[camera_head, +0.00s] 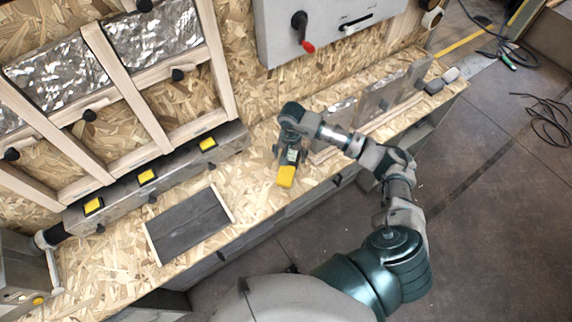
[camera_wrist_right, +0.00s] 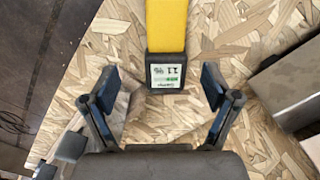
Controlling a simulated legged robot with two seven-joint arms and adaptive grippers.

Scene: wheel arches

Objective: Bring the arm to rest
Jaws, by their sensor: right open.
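My right arm reaches over the wooden workbench (camera_head: 255,200) from the lower right. My right gripper (camera_head: 289,154) points down near the bench top, with its two fingers spread. A yellow item (camera_head: 286,177) with a small printed label lies at the gripper. In the right wrist view the yellow item (camera_wrist_right: 166,28) has its labelled end between the open fingertips (camera_wrist_right: 162,88), with a gap on both sides. I cannot tell how far the fingers are above the bench. My left gripper does not show.
A dark rectangular panel (camera_head: 188,225) lies left of the gripper. A long metal box with yellow switches (camera_head: 147,176) runs along the wall. Upright metal plates (camera_head: 380,97) stand right of the gripper. Cables (camera_head: 550,118) lie on the floor.

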